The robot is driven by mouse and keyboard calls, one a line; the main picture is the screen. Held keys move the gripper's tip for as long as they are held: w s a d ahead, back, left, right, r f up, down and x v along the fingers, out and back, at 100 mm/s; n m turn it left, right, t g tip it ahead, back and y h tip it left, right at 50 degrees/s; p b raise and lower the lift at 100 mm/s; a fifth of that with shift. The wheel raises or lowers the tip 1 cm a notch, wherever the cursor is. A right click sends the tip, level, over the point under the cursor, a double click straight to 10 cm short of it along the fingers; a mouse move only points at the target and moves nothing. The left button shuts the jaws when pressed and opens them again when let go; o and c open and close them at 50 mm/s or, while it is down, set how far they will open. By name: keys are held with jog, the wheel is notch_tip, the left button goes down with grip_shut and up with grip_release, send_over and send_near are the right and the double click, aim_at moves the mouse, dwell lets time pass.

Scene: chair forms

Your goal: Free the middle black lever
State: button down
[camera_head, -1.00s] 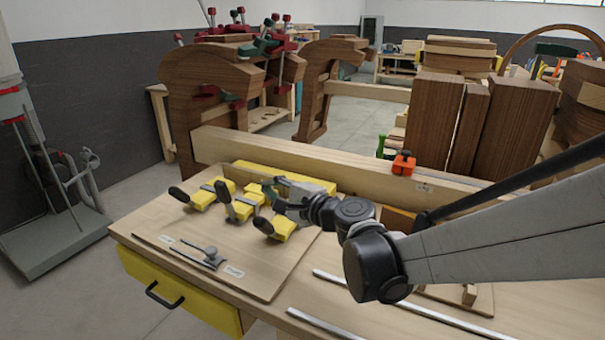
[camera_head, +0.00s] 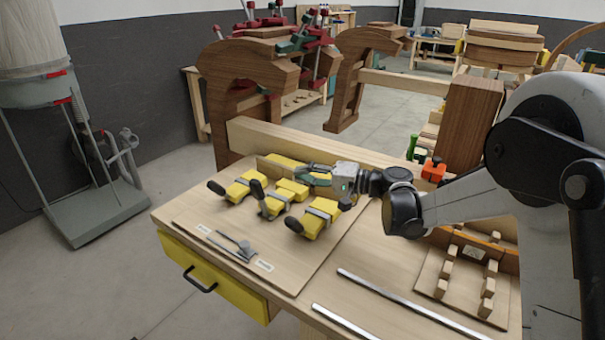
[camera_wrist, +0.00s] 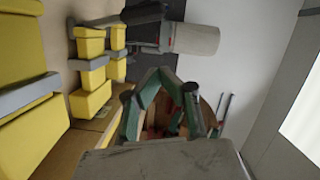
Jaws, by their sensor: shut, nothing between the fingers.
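The middle black lever (camera_head: 258,189) stands up, tilted, at the front of the middle yellow block (camera_head: 277,203), which has a grey band across it. A left black lever (camera_head: 216,188) and a right black lever (camera_head: 294,225) sit at similar yellow blocks on either side. My gripper (camera_head: 305,172) is shut and empty, behind and to the right of the middle lever and apart from it, over the rear of the board. In the wrist view my gripper's green fingers (camera_wrist: 158,78) come together; yellow blocks (camera_wrist: 90,70) show at left, and I cannot tell which is the middle one.
A long wooden beam (camera_head: 380,165) runs behind the board (camera_head: 235,258). A small metal tool (camera_head: 238,243) lies at the board's front between white labels. Metal rails (camera_head: 400,305) lie to the right. A dark wooden form (camera_head: 245,90) stands behind.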

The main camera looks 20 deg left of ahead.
aim_at(259, 197)
jog(key=s+a+f+p, duration=0.1)
jog(key=s+a, duration=0.3)
jog(key=a, duration=0.3)
jog(key=shift+s+a+f, duration=0.25)
